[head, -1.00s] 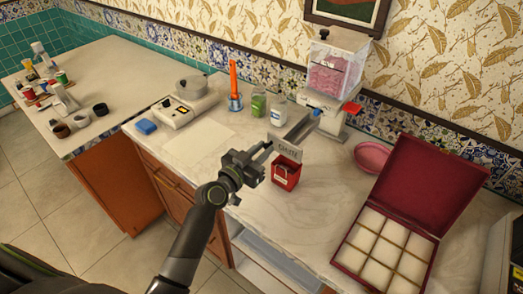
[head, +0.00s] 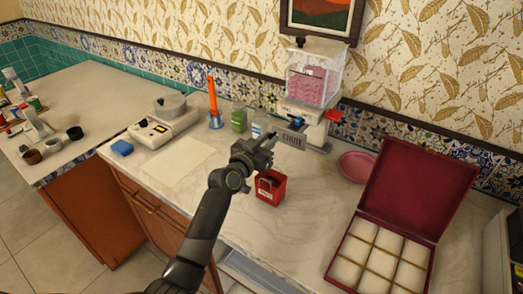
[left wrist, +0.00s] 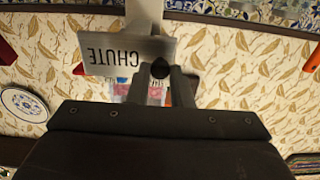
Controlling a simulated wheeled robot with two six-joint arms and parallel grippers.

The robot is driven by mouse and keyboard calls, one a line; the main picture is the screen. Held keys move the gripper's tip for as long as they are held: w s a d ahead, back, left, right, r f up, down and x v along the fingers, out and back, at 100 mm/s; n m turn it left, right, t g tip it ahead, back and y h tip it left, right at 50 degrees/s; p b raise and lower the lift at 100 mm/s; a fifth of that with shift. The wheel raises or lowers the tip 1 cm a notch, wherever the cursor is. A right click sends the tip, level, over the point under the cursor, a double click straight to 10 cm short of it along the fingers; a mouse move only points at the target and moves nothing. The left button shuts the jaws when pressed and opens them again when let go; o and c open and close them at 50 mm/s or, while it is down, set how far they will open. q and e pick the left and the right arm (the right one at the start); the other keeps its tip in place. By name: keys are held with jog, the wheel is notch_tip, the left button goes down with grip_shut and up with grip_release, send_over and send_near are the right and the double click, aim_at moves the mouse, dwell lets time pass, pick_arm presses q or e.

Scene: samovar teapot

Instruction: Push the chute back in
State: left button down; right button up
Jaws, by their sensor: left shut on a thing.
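The chute (head: 290,141) is a grey metal slide with an end plate lettered CHUTE. It sits under the dispenser (head: 312,85), which has a clear hopper of pink contents. The lettered plate also shows upside down in the left wrist view (left wrist: 122,50), with the slide running upward behind it. My left gripper (head: 270,146) is at the outer end of the chute, beside the plate. In the left wrist view its fingers are shut around a small dark knob (left wrist: 160,68) at the plate's edge. My right gripper is not in view.
A small red bin (head: 270,187) stands just below my left gripper. An open maroon box (head: 410,190) and a pink bowl (head: 357,166) are to the right. A green jar (head: 239,120) and a white jar (head: 259,127) stand left of the dispenser.

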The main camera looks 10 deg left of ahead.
pick_arm(q)
jog(key=c, duration=1.3)
grip_release()
jog(key=shift+s, duration=0.1)
jog(key=b+v, duration=0.2)
jog(key=v, duration=1.5)
jog(key=shift+s+a+b, duration=0.1)
jog(key=shift+b, duration=0.25)
